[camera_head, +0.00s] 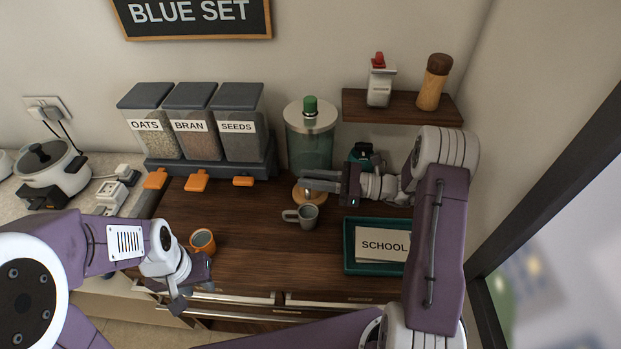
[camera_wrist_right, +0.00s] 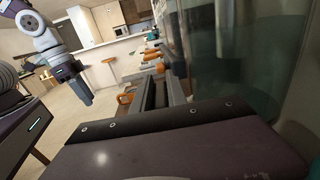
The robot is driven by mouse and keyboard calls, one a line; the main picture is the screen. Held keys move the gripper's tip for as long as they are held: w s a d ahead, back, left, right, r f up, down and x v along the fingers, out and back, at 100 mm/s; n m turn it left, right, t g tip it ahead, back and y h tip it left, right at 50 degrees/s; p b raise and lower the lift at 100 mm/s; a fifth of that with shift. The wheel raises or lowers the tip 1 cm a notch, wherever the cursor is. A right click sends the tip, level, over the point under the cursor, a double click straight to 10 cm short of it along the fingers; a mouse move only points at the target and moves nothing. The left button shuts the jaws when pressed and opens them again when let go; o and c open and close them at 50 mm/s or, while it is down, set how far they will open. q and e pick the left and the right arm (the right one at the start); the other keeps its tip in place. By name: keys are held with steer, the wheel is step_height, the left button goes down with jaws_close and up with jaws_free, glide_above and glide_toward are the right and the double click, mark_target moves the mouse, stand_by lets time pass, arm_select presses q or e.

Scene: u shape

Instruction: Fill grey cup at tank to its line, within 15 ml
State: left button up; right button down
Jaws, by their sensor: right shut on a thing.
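The grey cup (camera_head: 308,214) stands upright on the wooden counter in front of the tank, its handle to the left. Its fill line and water level cannot be made out. The tank (camera_head: 310,150) is clear, greenish glass with a pale lid and green knob; its glass also fills the right of the right wrist view (camera_wrist_right: 245,60). My right gripper (camera_head: 322,183) is shut at the tank's lower front, just above and behind the cup. It seems to be on the tap, which the fingers mostly hide. My left gripper (camera_head: 182,298) hangs at the counter's front edge, apart from the cup; its jaw opening is unclear.
An orange cup (camera_head: 202,242) stands near my left gripper. A green tray (camera_head: 350,262) with a SCHOOL card lies right. A shelf (camera_head: 400,107) hangs above. The middle counter is clear.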

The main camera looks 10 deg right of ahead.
steer(key=shift+n+g+y, duration=0.3)
steer(key=shift+n+g, duration=0.3)
steer(key=shift+g, duration=0.3)
steer(key=c, duration=1.3)
jaws_free()
steer(key=b+v, duration=0.1)
steer(key=v, duration=0.8)
steer(key=shift+b, duration=0.3)
